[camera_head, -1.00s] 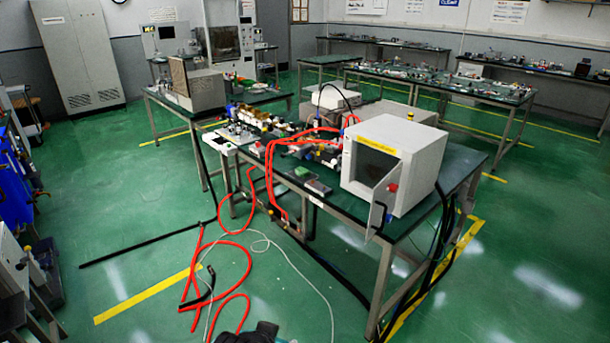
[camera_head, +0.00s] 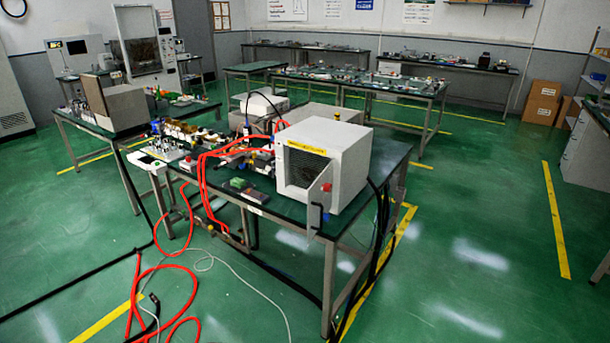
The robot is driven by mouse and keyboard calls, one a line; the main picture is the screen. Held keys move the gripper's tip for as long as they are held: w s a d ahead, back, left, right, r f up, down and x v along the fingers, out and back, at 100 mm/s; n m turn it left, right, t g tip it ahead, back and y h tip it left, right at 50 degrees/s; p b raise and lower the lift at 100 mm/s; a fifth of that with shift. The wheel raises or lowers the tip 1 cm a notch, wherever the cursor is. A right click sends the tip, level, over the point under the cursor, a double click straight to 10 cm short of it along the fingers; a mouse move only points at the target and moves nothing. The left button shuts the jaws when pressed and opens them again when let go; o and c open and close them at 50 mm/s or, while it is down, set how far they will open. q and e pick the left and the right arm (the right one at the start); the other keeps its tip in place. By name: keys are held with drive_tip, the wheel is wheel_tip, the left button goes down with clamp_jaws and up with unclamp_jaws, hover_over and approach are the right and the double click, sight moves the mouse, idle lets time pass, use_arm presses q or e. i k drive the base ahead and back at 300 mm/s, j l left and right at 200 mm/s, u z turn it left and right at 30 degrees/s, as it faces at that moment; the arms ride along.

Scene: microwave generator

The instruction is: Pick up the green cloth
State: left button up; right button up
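I cannot make out a green cloth for certain. A small green item (camera_head: 238,183) lies near the front edge of the dark-topped workbench (camera_head: 392,160), left of the white box-shaped device; it is too small to tell whether it is cloth. A small brownish block (camera_head: 256,195) lies beside it. Neither of my grippers shows in the head view.
The white box device (camera_head: 350,160) stands on the bench, its small door ajar at the front. Red hoses (camera_head: 165,290) and cables trail onto the floor at left. Cardboard boxes (camera_head: 543,102) stand at the back right. The green floor (camera_head: 480,240) right of the bench is clear.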

sight(238, 182)
drive_tip(key=i+j+u, duration=0.15)
drive_tip(key=i+u, duration=0.25)
drive_tip(key=i+l+u, duration=0.1)
drive_tip(key=i+u, duration=0.3)
drive_tip(key=i, duration=0.25)
drive_tip(key=i+j+u, duration=0.1)
drive_tip(key=i+u, duration=0.15)
drive_tip(key=i, duration=0.2)
drive_tip(key=i+u, duration=0.3)
drive_tip(key=i, duration=0.2)
drive_tip(key=i+z, duration=0.2)
drive_tip(key=z, duration=0.15)
drive_tip(key=i+z, duration=0.15)
drive_tip(key=z, duration=0.25)
drive_tip(key=i+j+z, duration=0.15)
drive_tip(key=z, duration=0.2)
drive_tip(key=i+z, duration=0.15)
drive_tip(key=z, duration=0.2)
drive_tip(key=i+j+z, duration=0.1)
drive_tip(key=z, duration=0.3)
drive_tip(key=i+j+z, duration=0.15)
drive_tip(key=z, duration=0.2)
drive_tip(key=i, duration=0.1)
